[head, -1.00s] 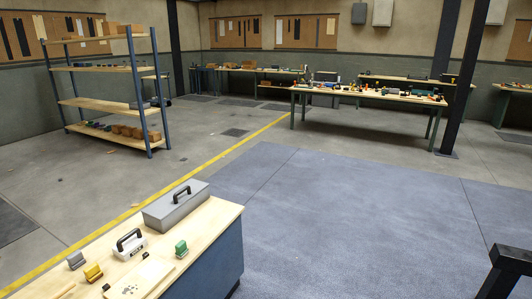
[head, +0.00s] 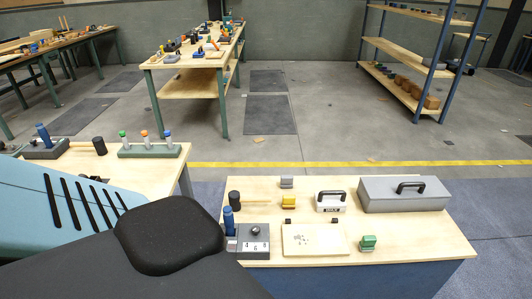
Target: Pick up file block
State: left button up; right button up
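A long grey-green block (head: 150,150) with several upright tools in it stands on the left wooden bench. Their handles are green, orange and blue, and it looks like the file block. It stands near the bench's right end, with nothing touching it. Part of my own arm, pale blue and black, fills the lower left of the head view and hides the near part of that bench. Neither of my grippers is in view.
A black-headed mallet (head: 99,146) and a grey base with a blue handle (head: 44,148) are left of the block. The front bench (head: 330,187) holds a grey toolbox (head: 405,196) and several small items. Open floor lies behind both benches.

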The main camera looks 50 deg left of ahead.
aim_at(287, 181)
jog(key=i+l+u, duration=0.25)
jog(key=u, duration=0.2)
jog(key=i+l+u, duration=0.65)
jog(key=l, duration=0.25)
